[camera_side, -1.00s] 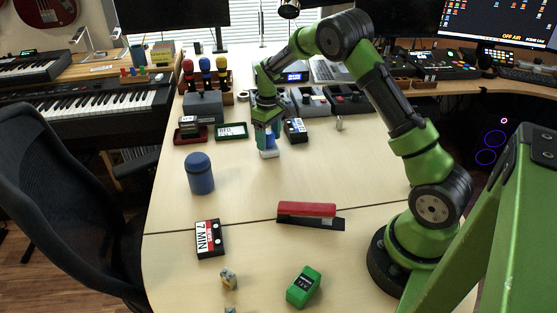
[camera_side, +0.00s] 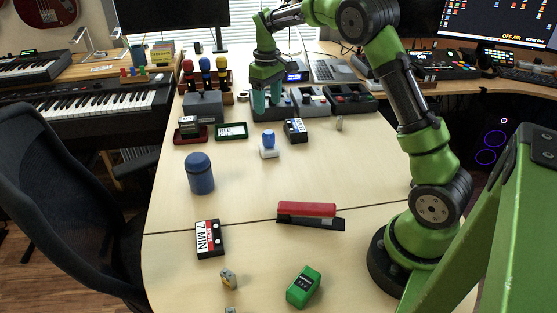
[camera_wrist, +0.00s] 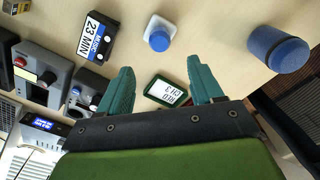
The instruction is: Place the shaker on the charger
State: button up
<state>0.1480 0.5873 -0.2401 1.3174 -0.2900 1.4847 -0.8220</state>
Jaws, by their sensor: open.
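A small blue-topped piece (camera_side: 268,138) stands upright on a white square base (camera_side: 269,153) in the middle of the desk. These look like the shaker and the charger, but I cannot be sure. In the wrist view the blue top (camera_wrist: 159,40) sits over the white base (camera_wrist: 153,22). A larger blue cylinder (camera_side: 199,176) stands upright to the left; it also shows in the wrist view (camera_wrist: 280,50). My gripper (camera_side: 267,108) is open and empty, raised above and behind the small blue piece, apart from it. Its two teal fingers (camera_wrist: 160,88) are spread in the wrist view.
A label box (camera_side: 295,130), a green-framed display (camera_side: 231,131) and grey consoles (camera_side: 310,100) stand behind. A red stapler-like thing (camera_side: 308,210), a "7 MIN" box (camera_side: 209,238) and a green device (camera_side: 303,286) lie nearer the front. Desk between them is clear.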

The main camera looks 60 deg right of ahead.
jog(key=s+a+r+m+t+y, duration=0.25)
jog(key=s+a+r+t, duration=0.25)
jog(key=s+a+r, duration=0.8)
jog(key=s+a+f+t, duration=0.1)
jog(key=s+a+f, duration=0.1)
jog(key=s, duration=0.3)
jog(key=s+a+f+m+t, duration=0.1)
jog(key=s+a+f, duration=0.1)
jog(key=s, duration=0.3)
jog(key=shift+s+a+f, duration=0.2)
jog(key=shift+s+a, duration=0.2)
jog(key=shift+a, duration=0.15)
jog(key=shift+m+h, duration=0.25)
